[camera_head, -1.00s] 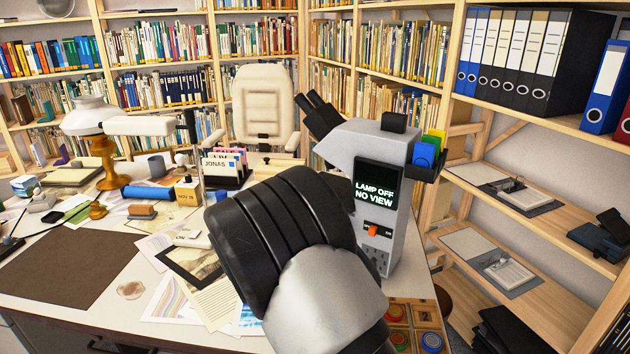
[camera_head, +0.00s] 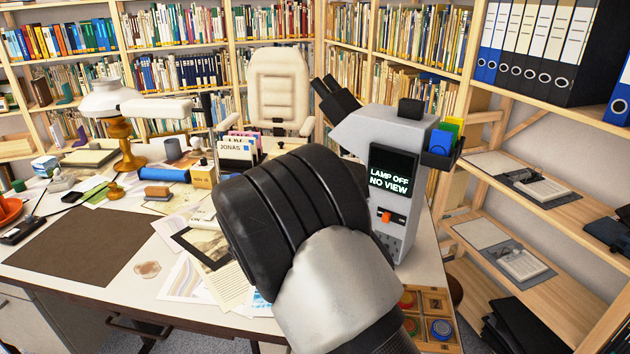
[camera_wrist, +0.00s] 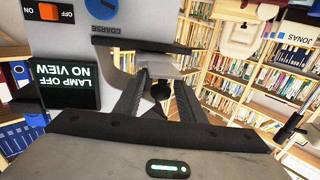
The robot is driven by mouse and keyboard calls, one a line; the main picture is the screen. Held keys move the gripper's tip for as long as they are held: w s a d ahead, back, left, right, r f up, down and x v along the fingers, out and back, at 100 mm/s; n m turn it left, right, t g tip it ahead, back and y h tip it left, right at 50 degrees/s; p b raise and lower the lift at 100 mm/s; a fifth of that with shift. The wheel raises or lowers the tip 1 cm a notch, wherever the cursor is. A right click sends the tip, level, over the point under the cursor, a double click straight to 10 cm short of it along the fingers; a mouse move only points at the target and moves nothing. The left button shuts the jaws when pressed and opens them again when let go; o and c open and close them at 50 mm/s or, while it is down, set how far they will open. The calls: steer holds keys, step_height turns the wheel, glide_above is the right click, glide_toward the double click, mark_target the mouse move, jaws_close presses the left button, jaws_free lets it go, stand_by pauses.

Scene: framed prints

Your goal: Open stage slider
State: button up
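A grey microscope (camera_head: 378,131) stands on the desk, its dark screen (camera_head: 391,178) reading "LAMP OFF NO VIEW". In the wrist view, which is upside down, the screen (camera_wrist: 65,87) is at the left beside an orange switch (camera_wrist: 47,12) and a blue knob marked COARSE (camera_wrist: 101,8). My gripper (camera_wrist: 157,76) is open, its two fingers pointing at the microscope's stage area. A small dark round knob (camera_wrist: 160,92) shows between the fingers; I cannot tell whether they touch it or whether it belongs to the stage slider. In the head view my arm hides the gripper and the stage.
A tray of coloured round pieces (camera_head: 428,302) lies right of my arm at the desk edge. Papers, a card box (camera_head: 238,152) and a lamp (camera_head: 113,120) occupy the left. A brown mat (camera_head: 82,243) lies front left. Shelves stand close at right.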

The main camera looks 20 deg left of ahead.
steer(key=s+a+p, duration=0.1)
steer(key=s+a, duration=0.1)
steer(key=s, duration=1.3)
steer(key=shift+s+p, duration=0.3)
steer(key=shift+p, duration=0.1)
steer(key=shift+w, duration=0.1)
